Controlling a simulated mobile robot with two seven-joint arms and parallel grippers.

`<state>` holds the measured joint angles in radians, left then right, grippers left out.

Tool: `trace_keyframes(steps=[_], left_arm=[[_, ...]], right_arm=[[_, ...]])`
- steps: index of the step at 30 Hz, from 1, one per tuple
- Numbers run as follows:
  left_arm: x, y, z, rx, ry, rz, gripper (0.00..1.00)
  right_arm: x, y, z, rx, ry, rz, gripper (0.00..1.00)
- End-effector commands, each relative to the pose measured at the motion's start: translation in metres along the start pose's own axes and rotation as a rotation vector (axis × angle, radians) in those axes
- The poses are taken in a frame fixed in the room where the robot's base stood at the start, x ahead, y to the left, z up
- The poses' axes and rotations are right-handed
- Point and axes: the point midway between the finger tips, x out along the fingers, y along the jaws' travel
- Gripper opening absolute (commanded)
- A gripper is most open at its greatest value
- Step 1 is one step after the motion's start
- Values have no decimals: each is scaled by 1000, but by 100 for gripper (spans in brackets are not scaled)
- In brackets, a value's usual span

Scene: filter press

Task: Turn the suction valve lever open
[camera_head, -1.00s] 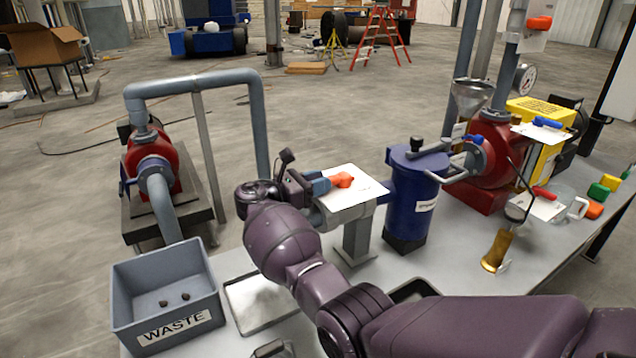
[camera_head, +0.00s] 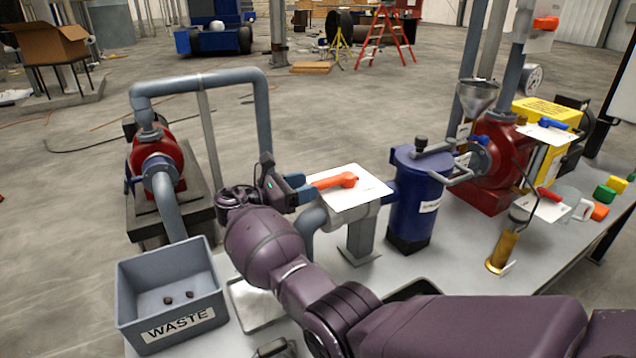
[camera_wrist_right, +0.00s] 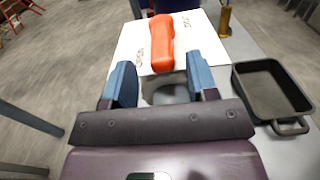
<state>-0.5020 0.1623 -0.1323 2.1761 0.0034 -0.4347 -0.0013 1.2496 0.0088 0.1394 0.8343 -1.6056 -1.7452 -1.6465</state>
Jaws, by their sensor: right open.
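The orange suction valve lever (camera_head: 335,181) lies over a white label plate (camera_head: 352,198) on the pipe left of the blue strainer pot. In the right wrist view the orange lever (camera_wrist_right: 174,42) lies ahead of and between the blue fingertips, over the white plate (camera_wrist_right: 205,42). My right gripper (camera_head: 303,188) is beside the lever's left end; it also shows in the right wrist view (camera_wrist_right: 160,83). Its fingers are apart, with no lever gripped between them.
A grey waste bin (camera_head: 170,290) with dark lumps stands at the front left. The blue pot (camera_head: 417,200) stands right of the valve. A black tray (camera_wrist_right: 270,90) is right of the gripper in the wrist view. A red pump (camera_head: 157,165) stands behind the bin.

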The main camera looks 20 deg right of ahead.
Motion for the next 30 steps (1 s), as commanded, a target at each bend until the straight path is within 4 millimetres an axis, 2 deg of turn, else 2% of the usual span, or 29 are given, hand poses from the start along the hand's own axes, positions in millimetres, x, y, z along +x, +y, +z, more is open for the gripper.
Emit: trace_keyframes(steps=[1,6,12,30], left_arm=[[1,0,-1,0,2,1,0],[3,0,-2,1,4,2,0],[3,0,0,1,1,2,0],[-2,-1,6,0,-13,-2,0]], right_arm=[[-11,1,0,-1,0,3,53],[-37,0,-1,-1,0,1,53],[-53,0,-1,-2,0,-1,53],[-56,0,0,31,0,-1,53]])
